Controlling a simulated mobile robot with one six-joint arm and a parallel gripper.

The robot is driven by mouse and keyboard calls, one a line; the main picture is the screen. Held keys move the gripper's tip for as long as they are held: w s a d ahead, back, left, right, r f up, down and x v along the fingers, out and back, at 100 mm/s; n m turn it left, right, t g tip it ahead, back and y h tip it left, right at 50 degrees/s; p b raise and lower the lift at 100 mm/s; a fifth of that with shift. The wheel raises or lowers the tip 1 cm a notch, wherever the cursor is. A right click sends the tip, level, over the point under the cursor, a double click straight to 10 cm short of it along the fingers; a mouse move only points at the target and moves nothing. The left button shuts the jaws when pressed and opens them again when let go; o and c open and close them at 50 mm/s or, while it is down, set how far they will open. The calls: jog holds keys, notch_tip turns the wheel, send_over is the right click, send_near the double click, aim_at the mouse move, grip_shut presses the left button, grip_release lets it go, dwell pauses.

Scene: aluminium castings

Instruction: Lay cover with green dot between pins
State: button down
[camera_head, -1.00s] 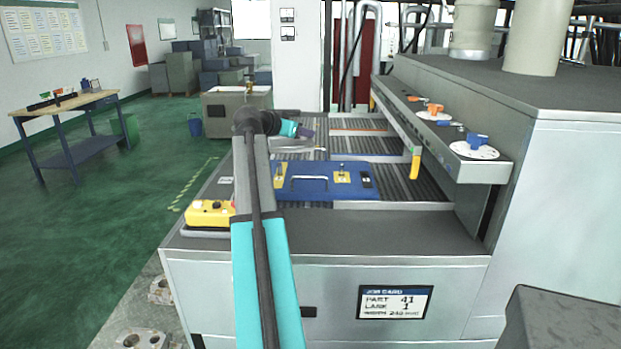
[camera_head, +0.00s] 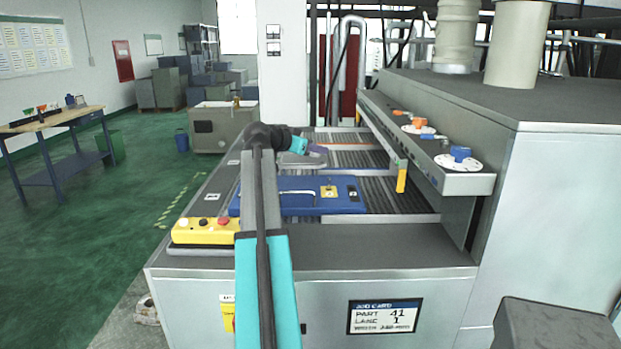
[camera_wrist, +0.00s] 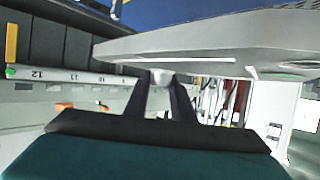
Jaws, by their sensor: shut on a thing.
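My gripper (camera_wrist: 163,92) is shut on a flat grey metal cover (camera_wrist: 225,38), with both dark fingers on a small stub at the cover's edge. The cover fills the upper right of the wrist view. In the head view the cover (camera_head: 302,160) hangs from my gripper (camera_head: 316,151) over the slatted bed, behind the blue plate. No pins can be made out with certainty.
A blue plate (camera_head: 345,188) with a handle and yellow label lies on the slatted bed (camera_head: 400,199). A yellow button box (camera_head: 203,232) stands at front left. A machine housing with dials (camera_head: 440,150) overhangs the right. A numbered scale (camera_wrist: 70,77) shows in the wrist view.

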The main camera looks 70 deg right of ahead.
aim_at(286, 168)
jog(key=shift+f+p, duration=0.3)
jog(key=shift+f, duration=1.9)
jog(key=shift+f+p, duration=0.35)
jog(key=shift+f, duration=1.55)
jog(key=shift+f, duration=0.1)
jog(key=c, duration=1.8)
grip_release()
jog(key=b+v, duration=0.2)
jog(key=v, duration=1)
